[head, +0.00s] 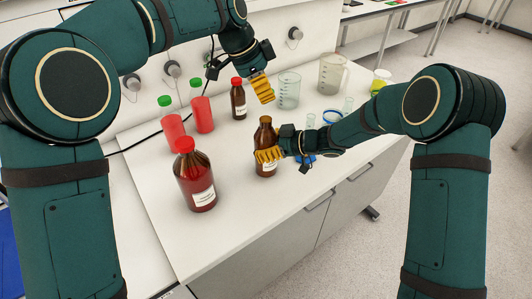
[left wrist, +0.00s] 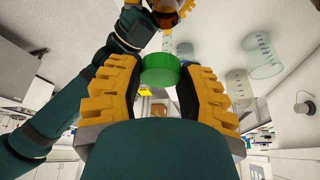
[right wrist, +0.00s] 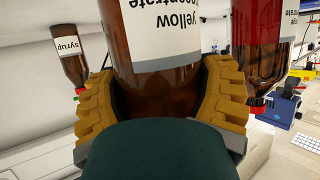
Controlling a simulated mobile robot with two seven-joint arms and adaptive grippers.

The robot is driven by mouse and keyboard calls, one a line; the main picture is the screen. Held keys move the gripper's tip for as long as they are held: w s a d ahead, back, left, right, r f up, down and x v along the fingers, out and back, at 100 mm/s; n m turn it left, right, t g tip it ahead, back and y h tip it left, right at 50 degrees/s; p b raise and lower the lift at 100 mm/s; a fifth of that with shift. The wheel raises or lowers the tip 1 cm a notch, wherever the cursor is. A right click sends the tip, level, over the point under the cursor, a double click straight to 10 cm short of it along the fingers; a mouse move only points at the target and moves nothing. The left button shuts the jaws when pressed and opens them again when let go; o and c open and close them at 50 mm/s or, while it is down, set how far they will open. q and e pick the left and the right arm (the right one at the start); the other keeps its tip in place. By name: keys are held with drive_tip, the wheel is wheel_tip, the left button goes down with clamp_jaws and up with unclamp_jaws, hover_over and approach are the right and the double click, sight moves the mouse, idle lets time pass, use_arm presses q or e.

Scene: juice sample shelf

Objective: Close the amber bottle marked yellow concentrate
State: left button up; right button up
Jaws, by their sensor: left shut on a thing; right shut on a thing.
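The amber bottle (head: 265,138) stands on the white bench with its mouth uncapped. Its label reads "yellow concentrate" upside down in the right wrist view (right wrist: 165,30). My right gripper (head: 268,155) is shut around the lower part of the bottle's body. My left gripper (head: 263,90) is above and slightly behind the bottle, apart from it. In the left wrist view it is shut on a green cap (left wrist: 162,69) between its yellow fingers. The bottle also shows at the top of that view (left wrist: 167,6). The cap is hidden in the head view.
A large amber bottle with red cap (head: 196,185) stands at left front. A small syrup bottle (head: 238,102) and two red green-capped bottles (head: 202,112) (head: 172,127) stand behind. A beaker (head: 288,92) and a jug (head: 332,75) are at the back. Front-centre bench is clear.

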sight(266, 119)
use_arm(q)
drive_tip(key=shift+a+f, duration=0.1)
drive_tip(key=shift+f, duration=2.35)
drive_tip(key=shift+f, duration=0.9)
drive_tip(key=shift+f, duration=0.5)
